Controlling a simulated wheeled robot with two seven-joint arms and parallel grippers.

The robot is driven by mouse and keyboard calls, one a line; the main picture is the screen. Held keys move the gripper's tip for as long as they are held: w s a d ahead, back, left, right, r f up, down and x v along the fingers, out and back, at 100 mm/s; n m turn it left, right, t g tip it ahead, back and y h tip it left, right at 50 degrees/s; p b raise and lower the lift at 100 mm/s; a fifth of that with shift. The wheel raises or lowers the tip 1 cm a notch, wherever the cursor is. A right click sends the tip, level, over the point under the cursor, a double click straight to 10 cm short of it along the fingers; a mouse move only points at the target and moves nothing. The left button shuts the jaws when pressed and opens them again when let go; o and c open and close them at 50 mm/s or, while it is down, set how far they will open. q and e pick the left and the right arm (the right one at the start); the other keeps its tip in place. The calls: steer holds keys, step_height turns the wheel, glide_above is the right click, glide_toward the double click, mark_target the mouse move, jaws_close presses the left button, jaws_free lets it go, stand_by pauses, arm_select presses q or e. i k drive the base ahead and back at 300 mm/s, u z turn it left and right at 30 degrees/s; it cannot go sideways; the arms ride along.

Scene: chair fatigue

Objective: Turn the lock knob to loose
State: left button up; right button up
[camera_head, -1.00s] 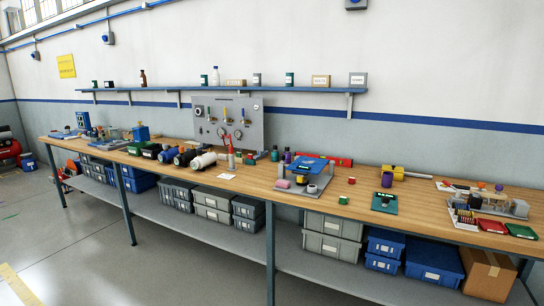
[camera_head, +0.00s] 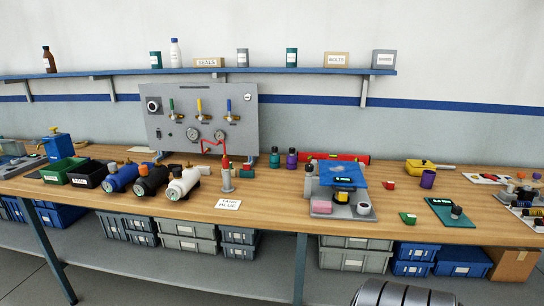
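No part labelled as a lock knob can be made out. A grey panel (camera_head: 203,119) stands at the back of the bench with a black round knob (camera_head: 153,104) at its upper left. It also carries three coloured-handle valves (camera_head: 200,109) and two gauges (camera_head: 193,134). Right of it on the bench is a grey-based fixture (camera_head: 335,209) with a blue top (camera_head: 338,174), a small green display and a black-and-yellow round part (camera_head: 343,196). A teal device (camera_head: 450,212) with a display and dark knob (camera_head: 456,212) lies further right. Neither gripper is in view.
Three cylinders (camera_head: 153,181) and green and black bins (camera_head: 63,170) are on the left. A card (camera_head: 229,204) lies near the front edge of the wooden bench (camera_head: 270,203). A ribbed silver object (camera_head: 405,293) shows at the bottom.

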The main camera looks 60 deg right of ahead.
mark_target(308, 168)
steer(key=i, duration=1.45)
steer(key=z, duration=3.95)
